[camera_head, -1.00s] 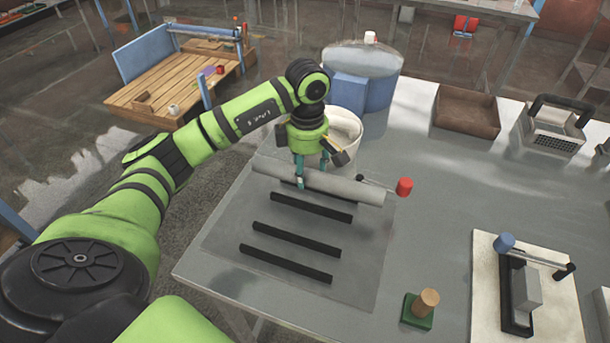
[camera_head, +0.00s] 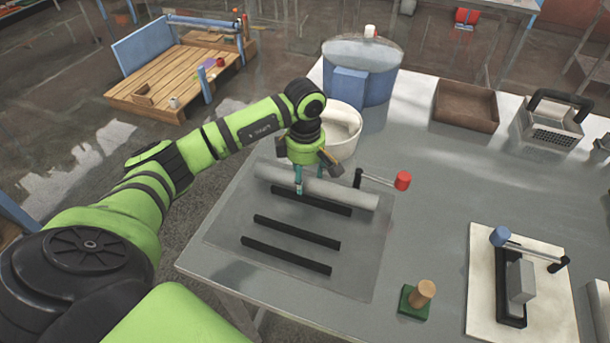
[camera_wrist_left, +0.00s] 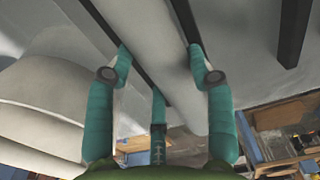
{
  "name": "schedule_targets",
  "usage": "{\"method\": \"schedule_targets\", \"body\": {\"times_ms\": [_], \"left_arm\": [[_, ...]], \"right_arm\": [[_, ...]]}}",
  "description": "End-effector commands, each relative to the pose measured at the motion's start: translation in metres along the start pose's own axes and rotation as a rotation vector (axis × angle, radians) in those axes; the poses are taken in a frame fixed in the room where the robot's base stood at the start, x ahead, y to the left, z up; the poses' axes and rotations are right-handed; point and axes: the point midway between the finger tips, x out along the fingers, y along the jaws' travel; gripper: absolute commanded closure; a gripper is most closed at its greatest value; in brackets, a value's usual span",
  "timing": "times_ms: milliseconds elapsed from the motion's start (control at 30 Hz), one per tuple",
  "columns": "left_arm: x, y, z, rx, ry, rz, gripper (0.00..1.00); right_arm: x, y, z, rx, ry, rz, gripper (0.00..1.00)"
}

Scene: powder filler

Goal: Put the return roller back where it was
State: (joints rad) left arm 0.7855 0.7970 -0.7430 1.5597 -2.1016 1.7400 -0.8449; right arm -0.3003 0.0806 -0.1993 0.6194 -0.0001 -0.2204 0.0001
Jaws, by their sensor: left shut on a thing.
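The return roller is a long light-grey cylinder (camera_head: 340,192) lying across the back of the grey mat with black rails (camera_head: 220,233). It also fills the middle of the left wrist view (camera_wrist_left: 158,45). My left gripper (camera_head: 299,186) is above it and shut on it, with teal fingers on both sides of the roller in the wrist view (camera_wrist_left: 160,62). The roller lies close to the rearmost black rail (camera_head: 322,205); whether it touches the mat or rails I cannot tell. My right gripper is not in view.
A white bucket (camera_head: 345,152) stands just behind the roller. A red-knobbed lever (camera_head: 402,180) is near its right end. A green stand with a wooden peg (camera_head: 422,296), a white board with a blue-knobbed clamp (camera_head: 482,290) and a brown tray (camera_head: 466,105) are farther right. The table between is clear.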

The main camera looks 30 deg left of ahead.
Motion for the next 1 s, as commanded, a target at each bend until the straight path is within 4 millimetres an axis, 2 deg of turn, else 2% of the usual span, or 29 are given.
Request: {"method": "schedule_targets", "body": {"times_ms": [33,233,267,300,767,967,1000], "left_arm": [[0.006,-0.001,0.000,-0.001,0.001,-0.002,1.00],[0.010,-0.002,0.001,-0.001,0.001,-0.007,1.00],[0.011,-0.003,0.000,-0.001,0.003,-0.010,0.38],[0.012,-0.004,0.001,-0.001,0.003,-0.012,0.22],[0.011,-0.004,0.000,0.003,0.005,-0.015,0.22],[-0.006,-0.004,0.000,0.003,0.004,-0.015,0.22],[-0.009,-0.002,0.000,0.003,0.003,-0.008,0.22]], "right_arm": [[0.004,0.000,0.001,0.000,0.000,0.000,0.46],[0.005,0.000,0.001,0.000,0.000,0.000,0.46],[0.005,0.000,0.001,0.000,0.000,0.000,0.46],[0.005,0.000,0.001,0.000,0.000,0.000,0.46],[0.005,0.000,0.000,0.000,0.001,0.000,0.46],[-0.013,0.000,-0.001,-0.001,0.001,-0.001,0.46],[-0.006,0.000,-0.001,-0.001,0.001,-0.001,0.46]]}}
